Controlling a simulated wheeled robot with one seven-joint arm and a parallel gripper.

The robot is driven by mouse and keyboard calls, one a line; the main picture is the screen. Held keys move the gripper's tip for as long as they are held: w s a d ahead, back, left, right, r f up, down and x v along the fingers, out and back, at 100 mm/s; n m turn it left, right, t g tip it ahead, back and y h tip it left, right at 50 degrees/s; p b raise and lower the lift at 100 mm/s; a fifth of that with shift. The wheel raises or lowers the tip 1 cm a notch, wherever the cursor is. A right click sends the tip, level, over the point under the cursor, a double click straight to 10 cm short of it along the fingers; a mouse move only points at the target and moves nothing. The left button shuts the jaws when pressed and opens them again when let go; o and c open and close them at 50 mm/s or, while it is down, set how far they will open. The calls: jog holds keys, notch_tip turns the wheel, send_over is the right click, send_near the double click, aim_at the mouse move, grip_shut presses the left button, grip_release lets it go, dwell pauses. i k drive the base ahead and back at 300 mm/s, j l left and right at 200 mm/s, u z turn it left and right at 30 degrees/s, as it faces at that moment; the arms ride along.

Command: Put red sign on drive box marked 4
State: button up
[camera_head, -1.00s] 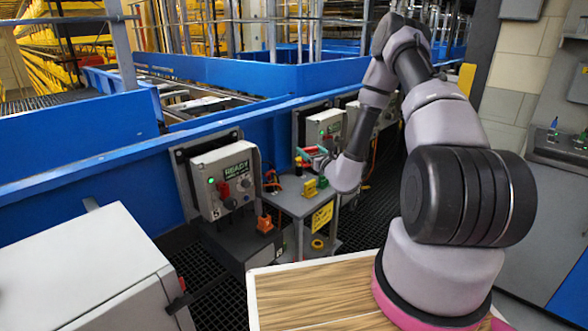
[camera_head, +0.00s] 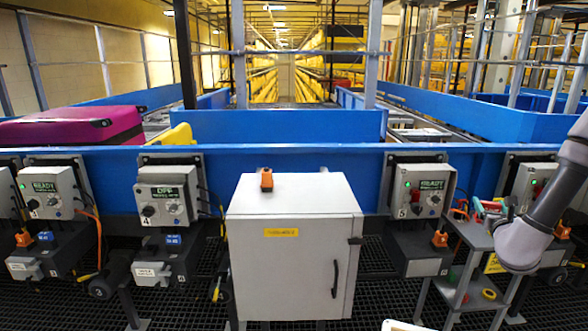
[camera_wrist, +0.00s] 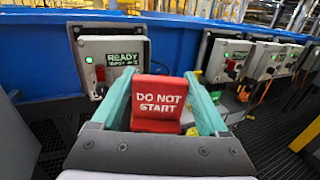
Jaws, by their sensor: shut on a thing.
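The red sign reads DO NOT START (camera_wrist: 158,103) and sits upright between the teal fingers of my gripper (camera_wrist: 160,100) in the wrist view. My gripper is shut on it. In the head view my gripper (camera_head: 494,210) is at the right, above a small side table, and the sign shows only as a small red patch. The drive box marked 4 (camera_head: 166,195) is left of centre on the blue wall, with an OFF display and two dark knobs. It is far to the left of my gripper.
A grey cabinet (camera_head: 291,250) with an orange item on top stands between drive box 4 and drive box 5 (camera_head: 419,192), which reads READY. Drive box 3 (camera_head: 50,190) is at the left. The side table (camera_head: 474,238) holds small items. Dark grating covers the floor.

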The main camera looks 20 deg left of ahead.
aim_at(164, 169)
jog(key=k+j+u, duration=0.1)
jog(key=k+u, duration=0.15)
jog(key=k+j+u, duration=0.25)
jog(key=j+u, duration=0.3)
jog(key=k+j+u, duration=0.1)
jog(key=j+u, duration=0.25)
jog(key=i+u, duration=0.3)
jog(key=i, duration=0.15)
jog(key=i+u, duration=0.3)
jog(key=i, duration=0.2)
jog(key=i+u, duration=0.1)
jog(key=i, duration=0.5)
